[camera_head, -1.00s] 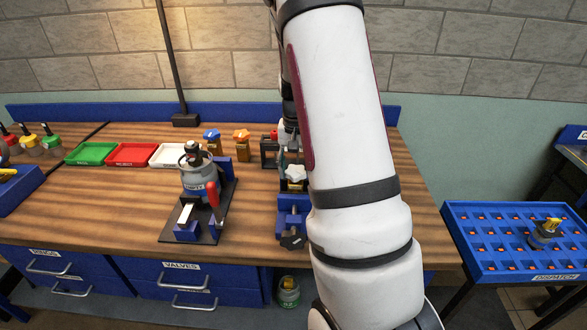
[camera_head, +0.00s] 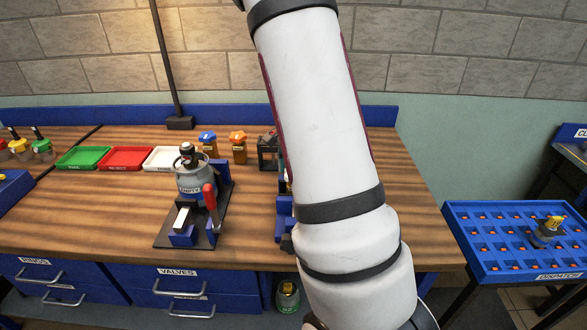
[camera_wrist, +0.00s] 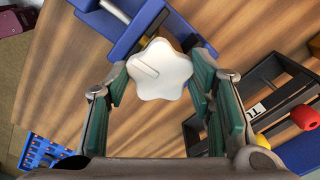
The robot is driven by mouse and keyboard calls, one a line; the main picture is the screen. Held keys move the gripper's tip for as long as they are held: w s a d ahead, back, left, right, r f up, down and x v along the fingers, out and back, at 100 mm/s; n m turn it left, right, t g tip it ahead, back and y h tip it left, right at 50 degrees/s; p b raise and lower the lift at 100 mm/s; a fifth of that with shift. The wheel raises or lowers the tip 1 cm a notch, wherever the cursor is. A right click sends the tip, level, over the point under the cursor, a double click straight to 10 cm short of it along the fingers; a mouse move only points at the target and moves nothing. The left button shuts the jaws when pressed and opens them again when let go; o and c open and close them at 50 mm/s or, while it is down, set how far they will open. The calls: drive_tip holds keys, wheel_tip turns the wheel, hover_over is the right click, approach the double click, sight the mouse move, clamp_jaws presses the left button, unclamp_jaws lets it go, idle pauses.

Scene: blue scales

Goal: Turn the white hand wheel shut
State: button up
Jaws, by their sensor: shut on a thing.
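The white hand wheel (camera_wrist: 160,70) is star-shaped with a raised bar on its face. It shows in the wrist view, on a brass-coloured stem at a blue vise-like holder (camera_wrist: 135,30). My gripper (camera_wrist: 158,80) has its green-padded fingers on either side of the wheel, shut on it. In the head view my arm hides the wheel and my gripper; only the left edge of the blue holder (camera_head: 285,215) shows beside the arm.
A clamp stand with a grey canister (camera_head: 195,178) and red lever stands left of my arm. Blue-topped and orange-topped valves (camera_head: 238,148) stand behind. Green, red and white trays (camera_head: 125,158) lie at the back left. A blue dispatch rack (camera_head: 500,262) is at the right. A dark rack (camera_wrist: 270,95) is near my gripper.

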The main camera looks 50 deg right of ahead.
drive_tip(key=shift+m, duration=0.5)
drive_tip(key=o, duration=1.2)
drive_tip(key=shift+c, duration=0.2)
wheel_tip(320, 180, up, 12)
